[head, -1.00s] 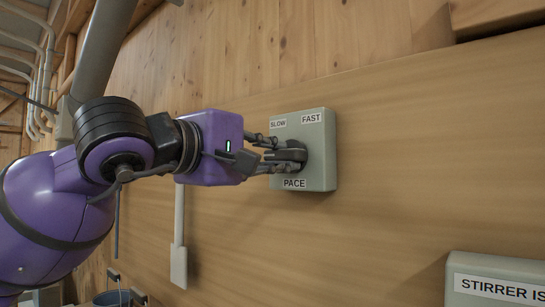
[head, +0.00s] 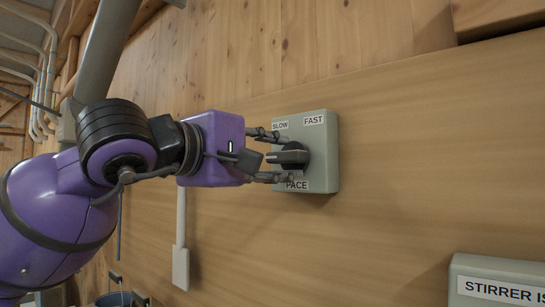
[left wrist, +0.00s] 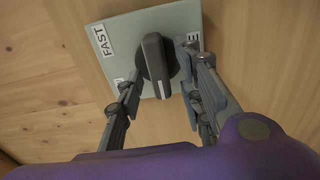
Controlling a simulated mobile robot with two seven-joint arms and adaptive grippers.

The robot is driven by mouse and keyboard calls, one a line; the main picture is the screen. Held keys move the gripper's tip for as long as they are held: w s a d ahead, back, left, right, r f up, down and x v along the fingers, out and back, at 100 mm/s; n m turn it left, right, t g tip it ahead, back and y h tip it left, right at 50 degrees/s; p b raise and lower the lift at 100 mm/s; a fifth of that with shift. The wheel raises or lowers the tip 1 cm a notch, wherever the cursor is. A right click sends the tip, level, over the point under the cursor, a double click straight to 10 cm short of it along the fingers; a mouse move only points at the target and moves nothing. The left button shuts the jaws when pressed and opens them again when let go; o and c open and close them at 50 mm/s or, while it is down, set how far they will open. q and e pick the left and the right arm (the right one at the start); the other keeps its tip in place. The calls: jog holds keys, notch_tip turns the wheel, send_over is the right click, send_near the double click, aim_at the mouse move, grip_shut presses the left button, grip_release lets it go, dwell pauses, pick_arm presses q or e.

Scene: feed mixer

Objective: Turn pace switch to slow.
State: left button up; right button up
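The pace switch is a dark knob (head: 292,155) on a pale grey-green box (head: 325,150) on the wooden wall. SLOW is at the box's upper left, FAST at upper right and PACE at the bottom. The knob's grip lies nearly level, with its lighter-marked end pointing left, a little below SLOW. My left gripper (head: 281,156) is open, one finger above the knob and one below. In the left wrist view the fingers (left wrist: 160,62) stand either side of the knob (left wrist: 155,60), with gaps. My right gripper is not in view.
A second box (head: 500,282), labelled STIRRER and cut off, is at the lower right. A grey conduit with a flat end piece (head: 181,268) hangs at the lower left of the pace box. The panel right of the pace box is clear.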

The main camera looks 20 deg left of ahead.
pick_arm(q)
jog(key=shift+s, duration=0.1)
jog(key=v, duration=1.1)
jog(key=shift+s+a, duration=0.15)
jog(key=shift+s, duration=0.25)
